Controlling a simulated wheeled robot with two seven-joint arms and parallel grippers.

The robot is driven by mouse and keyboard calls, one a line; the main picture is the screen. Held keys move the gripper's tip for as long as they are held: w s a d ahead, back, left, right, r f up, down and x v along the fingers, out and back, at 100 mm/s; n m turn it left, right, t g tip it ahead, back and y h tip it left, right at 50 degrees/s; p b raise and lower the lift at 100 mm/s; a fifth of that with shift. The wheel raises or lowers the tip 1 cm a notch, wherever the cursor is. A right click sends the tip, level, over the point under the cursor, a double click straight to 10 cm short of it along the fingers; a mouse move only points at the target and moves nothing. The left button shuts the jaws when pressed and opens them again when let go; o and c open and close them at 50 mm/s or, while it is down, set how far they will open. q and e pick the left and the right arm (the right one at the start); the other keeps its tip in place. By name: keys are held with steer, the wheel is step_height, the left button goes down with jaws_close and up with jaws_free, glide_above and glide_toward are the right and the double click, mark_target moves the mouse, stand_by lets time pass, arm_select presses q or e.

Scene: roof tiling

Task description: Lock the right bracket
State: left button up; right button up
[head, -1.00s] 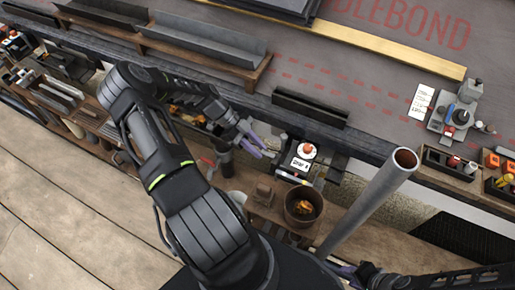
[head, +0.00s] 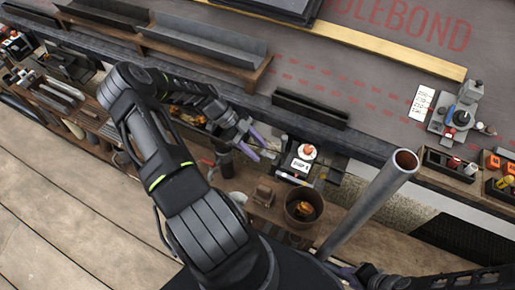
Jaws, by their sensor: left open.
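My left gripper (head: 263,146) has purple fingers spread apart. It is open and empty, just left of a black fixture (head: 331,171) with a white label (head: 299,163) and an orange-red knob (head: 306,150). I cannot tell whether the fingers touch the fixture. No part is clearly recognisable as the right bracket. My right gripper (head: 346,271) is at the bottom edge, mostly cut off and hidden, by the lower part of a grey pipe (head: 372,202). I cannot tell whether its fingers are closed on the pipe.
A dark channel piece (head: 310,108) lies on the roof edge above the fixture. A brown bucket (head: 304,208) and a small brown block (head: 262,194) stand below it. A grey tool (head: 461,108) and a parts tray (head: 449,164) are at right. The wooden floor at lower left is clear.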

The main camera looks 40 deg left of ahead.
arm_select(q)
steer(key=v, duration=0.7)
steer(key=shift+p, duration=0.4)
steer(key=shift+a+r, duration=0.1)
steer(key=shift+r, duration=0.1)
